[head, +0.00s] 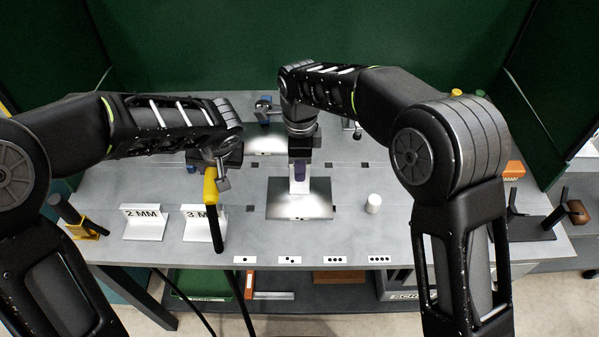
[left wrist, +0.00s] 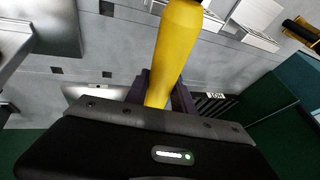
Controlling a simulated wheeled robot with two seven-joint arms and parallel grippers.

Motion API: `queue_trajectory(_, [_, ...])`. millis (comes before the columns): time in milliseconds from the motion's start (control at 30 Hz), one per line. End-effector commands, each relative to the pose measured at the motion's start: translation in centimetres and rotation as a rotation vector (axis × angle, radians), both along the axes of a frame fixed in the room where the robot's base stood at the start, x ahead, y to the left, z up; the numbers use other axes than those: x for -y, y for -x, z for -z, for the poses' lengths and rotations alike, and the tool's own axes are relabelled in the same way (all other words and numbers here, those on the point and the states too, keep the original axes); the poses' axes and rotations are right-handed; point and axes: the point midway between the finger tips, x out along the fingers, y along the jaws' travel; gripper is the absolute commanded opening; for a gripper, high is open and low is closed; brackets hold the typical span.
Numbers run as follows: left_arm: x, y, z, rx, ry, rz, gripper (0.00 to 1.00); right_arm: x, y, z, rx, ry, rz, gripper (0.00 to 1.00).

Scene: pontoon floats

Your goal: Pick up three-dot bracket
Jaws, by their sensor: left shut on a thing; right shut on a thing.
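My right gripper (head: 299,172) points down over the middle of the table and is shut on a pale upright piece (head: 299,186), which could be a bracket. No dots show on it, and the fingers hide its top. It stands at a shiny metal plate (head: 316,206); I cannot tell whether it touches it. My left gripper (head: 211,172) is shut on a yellow handle (head: 210,187) with a black rod below. The handle also fills the middle of the left wrist view (left wrist: 175,45). A label with three dots (head: 335,260) is on the table's front edge.
Signs reading 2 MM (head: 144,222) and 3 MM (head: 204,228) stand at the left front. A white cylinder (head: 373,204) stands right of the plate. A black stand (head: 538,224) is at the far right. A black cable hangs off the front edge.

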Motion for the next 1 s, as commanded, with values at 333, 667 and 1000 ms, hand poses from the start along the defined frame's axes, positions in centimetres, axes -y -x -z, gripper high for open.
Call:
queue_trajectory(333, [0.0,-0.1,-0.9,0.004,0.001,0.001,0.0,0.0,0.0,-0.9,0.001,-0.001,0.0,0.0])
queue_trajectory(667, [0.0,-0.1,-4.9,0.004,0.001,0.001,0.0,0.0,0.0,-6.2,0.001,-0.001,0.0,0.0])
queue_trajectory(1000, [0.0,-0.1,-6.1,0.004,0.0,0.001,0.0,0.0,0.0,-9.8,0.0,-0.001,0.0,0.0])
